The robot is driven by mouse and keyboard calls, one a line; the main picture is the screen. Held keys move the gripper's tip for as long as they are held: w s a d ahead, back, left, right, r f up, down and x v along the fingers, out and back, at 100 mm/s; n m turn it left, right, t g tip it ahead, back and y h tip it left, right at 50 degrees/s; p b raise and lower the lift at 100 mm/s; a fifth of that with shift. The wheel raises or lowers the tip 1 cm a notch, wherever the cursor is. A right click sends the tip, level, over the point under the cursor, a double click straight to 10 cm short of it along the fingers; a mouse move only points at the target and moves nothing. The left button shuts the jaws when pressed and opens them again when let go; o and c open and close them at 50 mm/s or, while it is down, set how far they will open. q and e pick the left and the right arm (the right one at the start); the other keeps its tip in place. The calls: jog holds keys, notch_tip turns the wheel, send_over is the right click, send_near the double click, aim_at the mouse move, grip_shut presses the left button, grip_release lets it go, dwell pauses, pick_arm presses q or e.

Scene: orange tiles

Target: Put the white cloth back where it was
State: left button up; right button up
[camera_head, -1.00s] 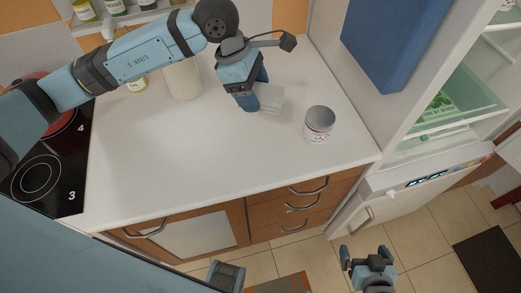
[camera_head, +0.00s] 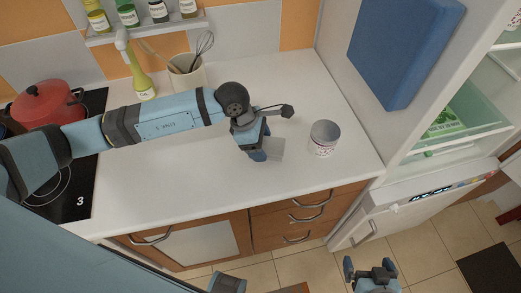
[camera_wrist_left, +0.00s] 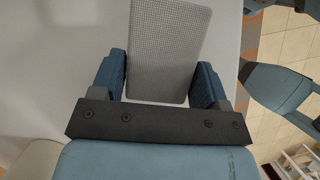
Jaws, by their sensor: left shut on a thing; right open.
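The white cloth (camera_head: 276,149) shows as a small pale rectangle at the tip of my left gripper (camera_head: 263,153). In the left wrist view the cloth (camera_wrist_left: 168,45) is a flat, grey, finely textured rectangle between the two blue fingers of my left gripper (camera_wrist_left: 163,78), which is shut on it. It is over the white counter (camera_head: 175,185), to the left of the can; I cannot tell if it touches the surface. My right gripper (camera_head: 369,272) is open and empty, low in the head view in front of the drawers.
A utensil pot (camera_head: 187,78), an oil bottle (camera_head: 143,84) and a red pot (camera_head: 45,102) stand farther back. The open fridge (camera_head: 455,120) is at right. The counter's front middle is clear.

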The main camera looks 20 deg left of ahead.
pick_arm(q)
jog(key=shift+f, duration=2.05)
jog(key=shift+f, duration=0.1)
jog(key=o, duration=0.5)
jog(key=shift+f, duration=0.1)
jog(key=o, duration=0.4)
